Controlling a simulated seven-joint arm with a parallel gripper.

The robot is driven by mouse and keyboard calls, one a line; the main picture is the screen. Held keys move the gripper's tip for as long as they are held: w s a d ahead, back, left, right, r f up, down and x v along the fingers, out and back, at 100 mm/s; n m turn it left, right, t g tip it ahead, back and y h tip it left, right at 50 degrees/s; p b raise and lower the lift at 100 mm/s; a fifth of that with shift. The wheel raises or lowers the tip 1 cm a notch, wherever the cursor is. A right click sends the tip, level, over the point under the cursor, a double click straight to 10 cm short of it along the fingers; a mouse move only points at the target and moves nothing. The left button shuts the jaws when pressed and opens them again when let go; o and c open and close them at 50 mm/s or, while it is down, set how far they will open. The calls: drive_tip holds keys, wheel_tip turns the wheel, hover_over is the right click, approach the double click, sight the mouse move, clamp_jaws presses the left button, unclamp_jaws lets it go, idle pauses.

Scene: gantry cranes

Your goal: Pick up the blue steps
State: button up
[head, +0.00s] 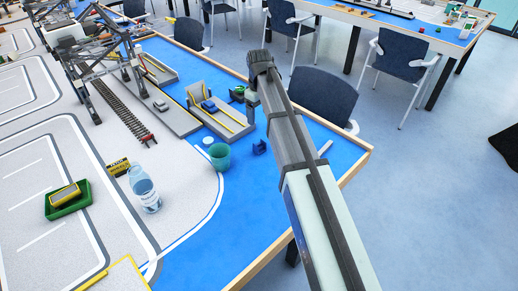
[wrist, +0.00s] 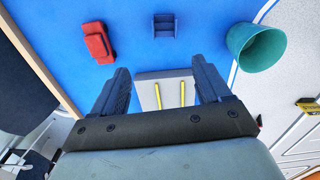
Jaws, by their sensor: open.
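The blue steps (head: 260,147) are a small dark-blue block with a stepped shape on the blue table surface, between the teal cup and my arm in the head view. In the wrist view the blue steps (wrist: 164,25) lie near the top edge, beyond my fingertips and roughly centred between them. My gripper (wrist: 161,80) is open with nothing between its fingers. It is over a grey ramp piece with yellow stripes (wrist: 165,90), apart from the steps. In the head view my arm hides part of the table to the right of the steps.
A teal cup (wrist: 262,50) stands close to the steps, on their right in the wrist view. A red toy car (wrist: 97,42) lies on their left. A clear bottle (head: 146,190) and a green tray (head: 68,200) are farther left in the head view. The wooden table edge (head: 345,172) is at right.

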sight(259, 144)
drive_tip(key=shift+m, duration=0.9)
drive_tip(key=shift+s+f, duration=0.25)
drive_tip(key=shift+f, duration=2.1)
drive_tip(key=shift+s+f, duration=0.2)
drive_tip(key=shift+f, duration=2.15)
drive_tip(key=shift+s+f, duration=0.25)
drive_tip(key=shift+f, duration=2.1)
drive_tip(key=c, duration=1)
drive_tip(key=shift+c, duration=0.2)
drive_tip(key=shift+r, duration=0.1)
